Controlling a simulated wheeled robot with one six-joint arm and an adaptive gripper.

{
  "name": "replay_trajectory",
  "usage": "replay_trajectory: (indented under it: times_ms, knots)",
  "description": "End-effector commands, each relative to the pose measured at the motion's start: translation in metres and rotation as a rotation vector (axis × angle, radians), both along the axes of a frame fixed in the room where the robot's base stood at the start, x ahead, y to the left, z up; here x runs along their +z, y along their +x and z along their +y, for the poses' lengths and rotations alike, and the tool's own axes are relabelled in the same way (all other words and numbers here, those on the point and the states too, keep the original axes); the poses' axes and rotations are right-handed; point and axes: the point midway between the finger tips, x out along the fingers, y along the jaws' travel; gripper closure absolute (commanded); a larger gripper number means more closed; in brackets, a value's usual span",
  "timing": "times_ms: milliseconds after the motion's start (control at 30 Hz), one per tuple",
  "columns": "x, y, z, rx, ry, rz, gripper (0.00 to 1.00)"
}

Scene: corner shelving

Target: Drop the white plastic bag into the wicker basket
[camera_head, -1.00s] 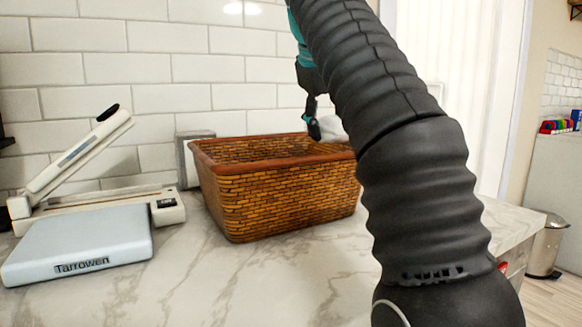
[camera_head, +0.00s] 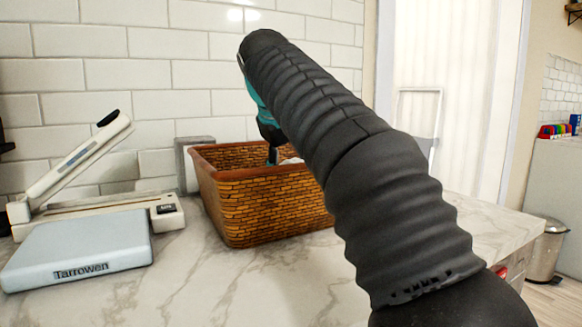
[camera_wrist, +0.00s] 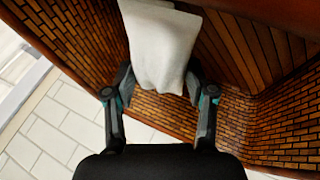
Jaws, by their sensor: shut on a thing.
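The wicker basket (camera_head: 272,208) is brown with a reddish rim and stands on the marble counter. Its right side is hidden behind my arm in the head view. My gripper (camera_head: 272,155) is at the basket's opening, its fingertips down at or below the rim. In the wrist view my gripper (camera_wrist: 158,85) is shut on the white plastic bag (camera_wrist: 160,45), with the woven basket walls (camera_wrist: 265,50) around it. In the head view only a small white part of the bag (camera_head: 291,161) shows, inside the basket's outline. I cannot tell whether the bag touches the basket floor.
A pale blue Tarrowen box (camera_head: 80,250) and a white hinged device (camera_head: 75,170) with a raised arm stand left of the basket. A grey box (camera_head: 187,160) is behind it. The tiled wall (camera_head: 130,70) is close behind. The front counter (camera_head: 215,290) is clear.

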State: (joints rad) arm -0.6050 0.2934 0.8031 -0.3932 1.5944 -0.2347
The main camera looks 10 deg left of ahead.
Motion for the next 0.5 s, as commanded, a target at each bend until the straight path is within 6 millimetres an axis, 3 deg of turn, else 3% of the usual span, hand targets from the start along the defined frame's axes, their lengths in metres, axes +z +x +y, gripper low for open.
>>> replay_trajectory:
  times_ms: [500]
  knots:
    - [-0.0097, -0.0003, -0.0002, 0.000, 0.000, 0.000, 0.68]
